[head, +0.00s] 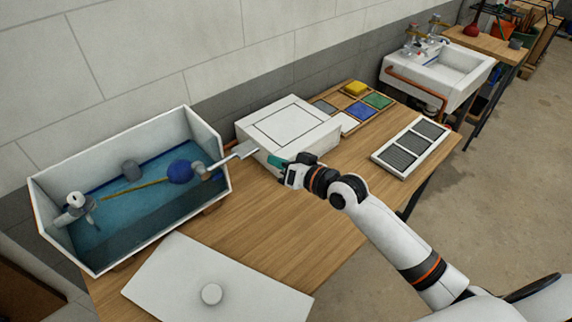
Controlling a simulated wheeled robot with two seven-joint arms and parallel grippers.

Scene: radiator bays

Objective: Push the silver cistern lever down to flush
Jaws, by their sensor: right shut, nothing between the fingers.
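The white open cistern (70,248) stands at the left of the wooden bench with water inside. A blue float ball (180,171) sits on a brass rod in it. The silver lever (240,151) sticks out to the right from the cistern's right wall. My right gripper (275,162), with teal fingertips, is shut and empty. In the picture it is just right of the lever's outer end, in front of the white box; a small gap seems to show between fingertips and lever. My left gripper is not in view.
A white square box (290,122) stands right behind the gripper. Coloured pads (358,110) and a panel with dark grilles (415,146) lie to the right. A sink (440,72) is farther back. Bare bench lies between cistern and arm.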

